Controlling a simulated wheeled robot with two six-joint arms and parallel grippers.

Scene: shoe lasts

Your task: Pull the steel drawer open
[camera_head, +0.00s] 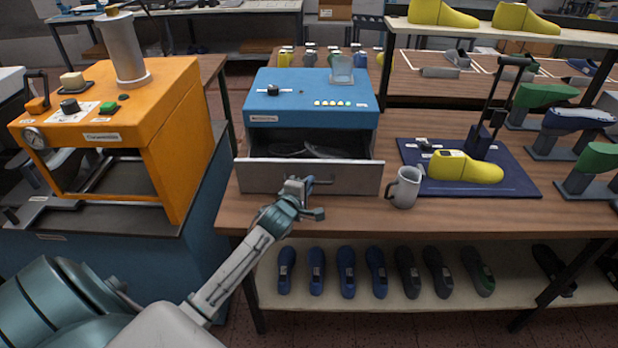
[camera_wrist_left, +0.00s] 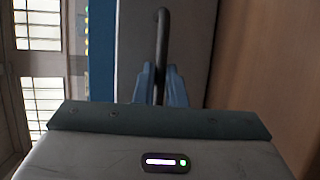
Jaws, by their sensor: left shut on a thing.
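The steel drawer (camera_head: 345,178) belongs to a blue machine (camera_head: 312,97) on the wooden table, and it stands partly pulled out, with dark items visible inside. Its front panel also shows in the left wrist view (camera_wrist_left: 190,60). My left gripper (camera_head: 297,187) is at the middle of the drawer front, shut on the bar handle (camera_head: 322,182). In the left wrist view the dark handle (camera_wrist_left: 162,40) runs between the two blue-grey fingers of the gripper (camera_wrist_left: 161,85). My right gripper does not show in either view.
A grey mug (camera_head: 405,187) stands on the table just right of the drawer front. A dark blue mat (camera_head: 520,183) with a yellow last (camera_head: 465,167) lies further right. An orange machine (camera_head: 150,110) stands at the left. Several shoe lasts line the shelf (camera_head: 330,290) below.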

